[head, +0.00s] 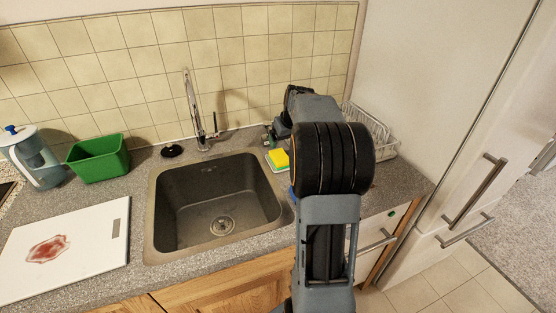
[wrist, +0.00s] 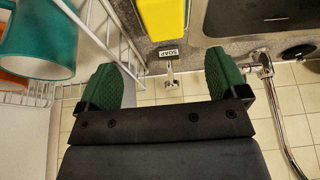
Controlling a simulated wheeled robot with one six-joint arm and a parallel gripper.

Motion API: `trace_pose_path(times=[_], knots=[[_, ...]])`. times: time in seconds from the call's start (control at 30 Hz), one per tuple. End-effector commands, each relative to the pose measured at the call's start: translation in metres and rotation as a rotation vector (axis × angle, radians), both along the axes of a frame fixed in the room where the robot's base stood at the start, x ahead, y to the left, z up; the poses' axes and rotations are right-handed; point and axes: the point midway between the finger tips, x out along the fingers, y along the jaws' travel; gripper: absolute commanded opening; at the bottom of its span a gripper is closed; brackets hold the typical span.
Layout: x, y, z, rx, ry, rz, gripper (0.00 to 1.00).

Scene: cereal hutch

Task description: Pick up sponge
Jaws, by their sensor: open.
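The sponge (head: 278,158) is yellow with a green layer and lies on the counter behind the sink's right rim. In the wrist view the sponge (wrist: 163,18) shows as a yellow block at the top edge, partly cut off. My gripper (wrist: 165,84) is open and empty, with its two green finger pads spread apart. The sponge lies beyond the fingertips, roughly in line with the gap between them. In the head view my arm hides part of the area right of the sponge, and my gripper is small and partly hidden.
A soap dispenser (wrist: 169,54) labelled SOAP and the faucet (head: 197,112) stand near the sponge. A white wire dish rack (head: 385,150) with a teal cup (wrist: 38,38) is beside it. The sink (head: 215,205) is empty. A green bin (head: 98,158) and stained cutting board (head: 65,250) are left.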

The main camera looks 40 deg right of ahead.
Motion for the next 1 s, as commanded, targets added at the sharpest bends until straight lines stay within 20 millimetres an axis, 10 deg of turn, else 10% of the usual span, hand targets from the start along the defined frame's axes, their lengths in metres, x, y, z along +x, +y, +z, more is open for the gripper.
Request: trace_pose_path(times=[1.0], knots=[[0.04,-0.006,-0.101,0.0,0.0,-0.002,0.92]])
